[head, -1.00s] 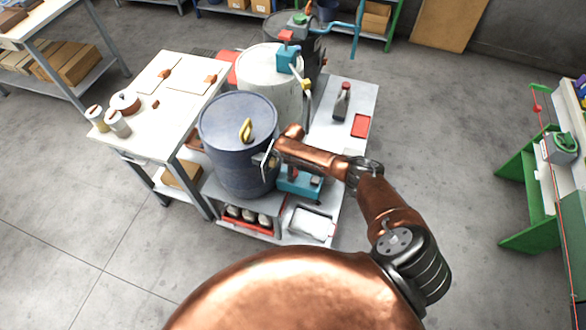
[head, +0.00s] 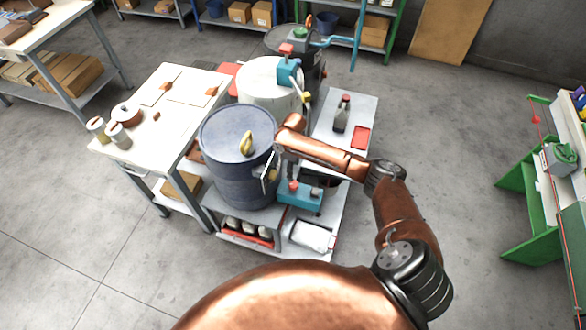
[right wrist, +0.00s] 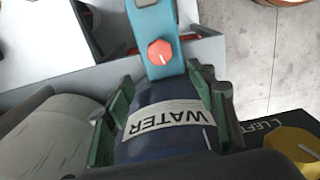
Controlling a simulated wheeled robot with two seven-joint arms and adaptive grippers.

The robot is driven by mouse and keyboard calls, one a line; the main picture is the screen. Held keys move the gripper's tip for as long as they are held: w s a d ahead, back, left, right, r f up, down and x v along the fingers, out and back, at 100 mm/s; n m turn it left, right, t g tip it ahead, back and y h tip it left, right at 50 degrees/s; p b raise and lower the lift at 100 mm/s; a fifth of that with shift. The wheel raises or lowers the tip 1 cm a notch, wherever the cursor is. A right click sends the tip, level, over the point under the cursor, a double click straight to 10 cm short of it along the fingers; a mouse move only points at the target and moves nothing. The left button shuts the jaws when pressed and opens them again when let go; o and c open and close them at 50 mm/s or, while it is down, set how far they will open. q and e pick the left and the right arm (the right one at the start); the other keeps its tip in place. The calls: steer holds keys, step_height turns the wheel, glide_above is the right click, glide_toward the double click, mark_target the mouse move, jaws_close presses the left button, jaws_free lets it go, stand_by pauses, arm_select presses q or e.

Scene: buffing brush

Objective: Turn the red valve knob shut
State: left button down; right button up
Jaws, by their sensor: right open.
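The red valve knob (right wrist: 162,52) has a pale pointer line and sits on a teal body (right wrist: 152,22) in the right wrist view. In the head view the red knob (head: 293,186) shows small on its teal body (head: 300,200), beside the blue drum (head: 238,175). My right gripper (head: 268,172) is beside the drum, left of the knob. In the right wrist view my right gripper (right wrist: 163,95) is open, its green-padded fingers on either side of a dark blue surface labelled WATER (right wrist: 165,118). The knob is beyond the fingertips, apart from them. My left gripper is out of view.
A yellow knob (right wrist: 297,147) sits by a LEFT label at the right wrist view's lower right. A white drum (head: 270,85) stands behind the blue one. A white table (head: 150,140) is at left. A bottle (head: 341,114) and red tray (head: 361,138) are on the bench.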

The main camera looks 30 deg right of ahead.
steer(key=t+y+b, duration=0.1)
steer(key=t+y, duration=0.2)
glide_toward(293, 184)
steer(key=f, duration=0.1)
steer(key=b+x, duration=0.2)
steer(key=x, duration=0.5)
steer(key=shift+w+a+f, duration=0.1)
steer(key=shift+w+f, duration=0.1)
steer(key=shift+f, duration=0.1)
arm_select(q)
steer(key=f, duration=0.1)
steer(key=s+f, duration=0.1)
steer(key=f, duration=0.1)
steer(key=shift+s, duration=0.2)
arm_select(e)
steer(key=shift+c, duration=0.4)
